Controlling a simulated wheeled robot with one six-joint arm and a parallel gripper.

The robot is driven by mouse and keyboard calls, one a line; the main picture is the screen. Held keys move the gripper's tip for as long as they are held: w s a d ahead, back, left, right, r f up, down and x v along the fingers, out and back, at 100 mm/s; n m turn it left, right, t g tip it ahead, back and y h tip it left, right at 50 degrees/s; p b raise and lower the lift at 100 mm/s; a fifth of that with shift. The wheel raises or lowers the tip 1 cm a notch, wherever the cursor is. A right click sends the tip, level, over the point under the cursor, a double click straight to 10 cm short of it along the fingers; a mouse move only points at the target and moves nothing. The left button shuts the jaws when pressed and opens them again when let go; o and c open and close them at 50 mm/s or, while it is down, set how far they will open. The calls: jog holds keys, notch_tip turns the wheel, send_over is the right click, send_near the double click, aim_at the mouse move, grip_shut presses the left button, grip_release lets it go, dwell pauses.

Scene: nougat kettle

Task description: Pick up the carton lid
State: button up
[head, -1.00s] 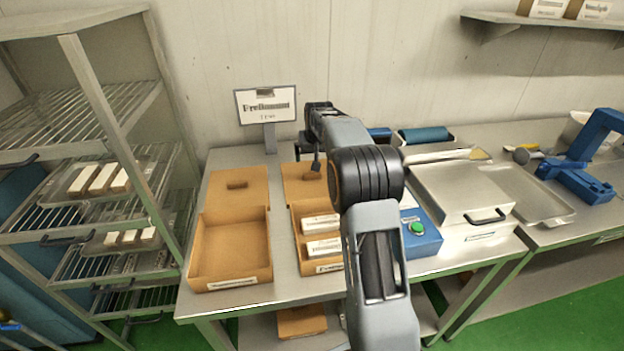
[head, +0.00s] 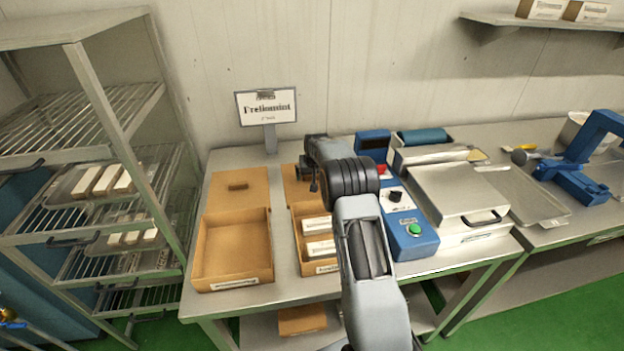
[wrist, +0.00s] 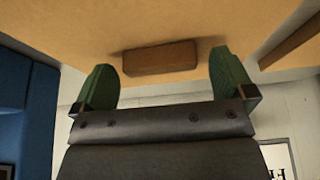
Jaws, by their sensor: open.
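The carton lid under my gripper is a brown cardboard panel (head: 289,178) behind the filled carton in the head view, partly hidden by my arm. In the wrist view the lid (wrist: 60,22) fills the top, with its brown block handle (wrist: 160,57) in the middle. My gripper (wrist: 161,68) is open, its green fingers at either side of the handle. Contact with the handle cannot be told. In the head view the gripper (head: 313,186) is small and dark over the lid. A second, similar lid (head: 253,196) with a handle lies behind the empty carton.
The empty carton (head: 205,245) and the filled carton (head: 321,268) with white bars stand at the table's front. A blue control box (head: 413,243) and a steel machine (head: 455,190) are close on the right. A sign (head: 266,106) stands behind; a rack (head: 85,45) is left.

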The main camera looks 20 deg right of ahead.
jog(key=shift+w+f, duration=0.1)
jog(key=shift+f, duration=0.15)
jog(key=shift+c, duration=0.3)
jog(key=c, duration=0.9)
jog(key=shift+r, duration=0.1)
